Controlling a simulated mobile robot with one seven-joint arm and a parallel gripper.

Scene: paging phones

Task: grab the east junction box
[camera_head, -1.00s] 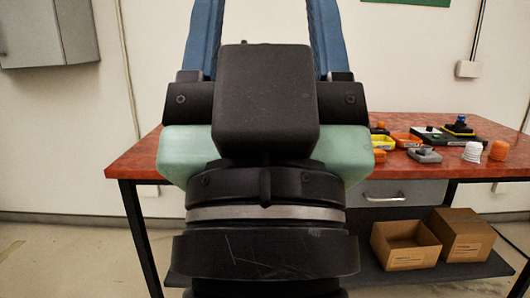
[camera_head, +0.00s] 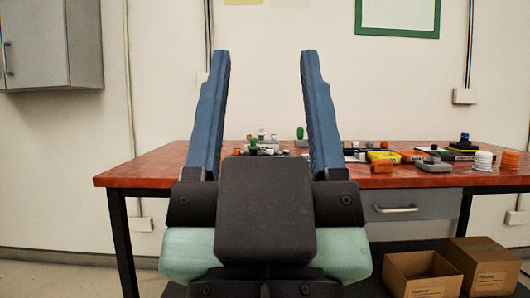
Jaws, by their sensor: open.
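My gripper (camera_head: 264,58) is in the middle of the view, its two blue fingers pointing up and spread wide with nothing between them but wall and part of the table behind. A small white box (camera_head: 464,96) with a dark conduit sits on the wall at upper right. A similar pale box (camera_head: 203,79) is partly hidden behind the left finger. No readable label shows which is the east junction box. The gripper is apart from both wall boxes.
A red-topped table (camera_head: 140,177) spans the view ahead, with several small parts along its back and right. A drawer (camera_head: 400,200) hangs under it. Two cardboard boxes (camera_head: 421,282) (camera_head: 485,268) are below. A grey cabinet (camera_head: 50,45) is on the left wall.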

